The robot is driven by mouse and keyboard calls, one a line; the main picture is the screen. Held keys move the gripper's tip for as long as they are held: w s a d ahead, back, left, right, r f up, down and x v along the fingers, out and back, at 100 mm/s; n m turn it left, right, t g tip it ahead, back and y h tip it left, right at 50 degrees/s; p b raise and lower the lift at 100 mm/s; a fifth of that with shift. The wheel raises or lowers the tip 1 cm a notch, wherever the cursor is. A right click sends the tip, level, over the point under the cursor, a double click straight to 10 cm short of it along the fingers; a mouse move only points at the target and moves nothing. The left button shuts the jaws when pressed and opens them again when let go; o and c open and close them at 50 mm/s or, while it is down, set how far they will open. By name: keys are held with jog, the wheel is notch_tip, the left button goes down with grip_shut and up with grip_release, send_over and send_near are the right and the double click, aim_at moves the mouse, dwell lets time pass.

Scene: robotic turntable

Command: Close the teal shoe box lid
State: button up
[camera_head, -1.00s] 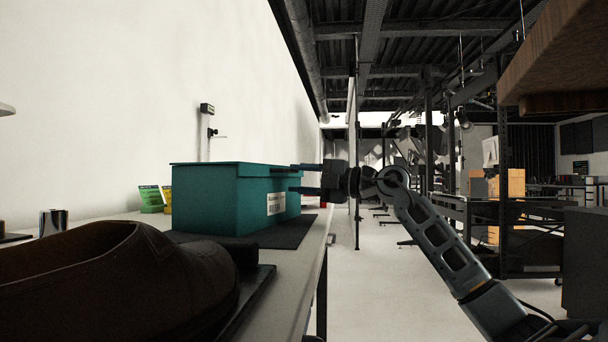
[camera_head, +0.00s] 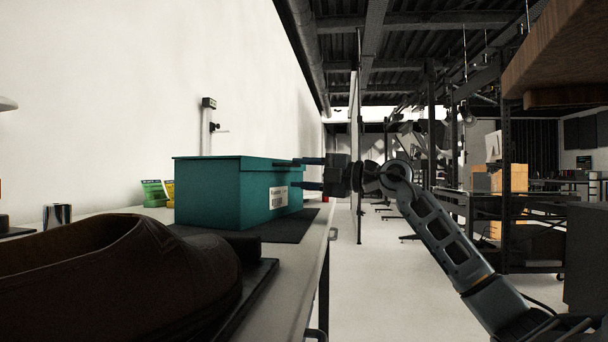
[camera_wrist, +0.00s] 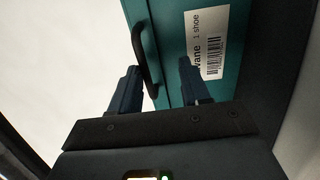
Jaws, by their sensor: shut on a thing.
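The teal shoe box (camera_head: 208,200) stands on a dark mat on the counter, with a white label on its right end. Its teal lid (camera_head: 225,161) lies level across the top and looks down on the box. My gripper (camera_head: 297,174) is at the box's right end, one finger at lid height and the other lower, by the label. In the wrist view, my gripper's fingers (camera_wrist: 158,78) stand apart on either side of the lid edge, with a dark curved handle (camera_wrist: 147,60) between them. The exact contact is hard to see.
A brown shoe (camera_head: 120,270) sits on a dark stand in the left foreground. A metal cup (camera_head: 57,215) and small green and yellow cards (camera_head: 160,193) stand by the white wall. The counter edge (camera_head: 312,270) runs along the right, with open floor beyond.

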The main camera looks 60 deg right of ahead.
jog(key=shift+f, duration=0.2)
dwell(0.4)
jog(key=s+p, duration=0.2)
jog(key=s, duration=0.5)
jog(key=shift+s+d, duration=0.35)
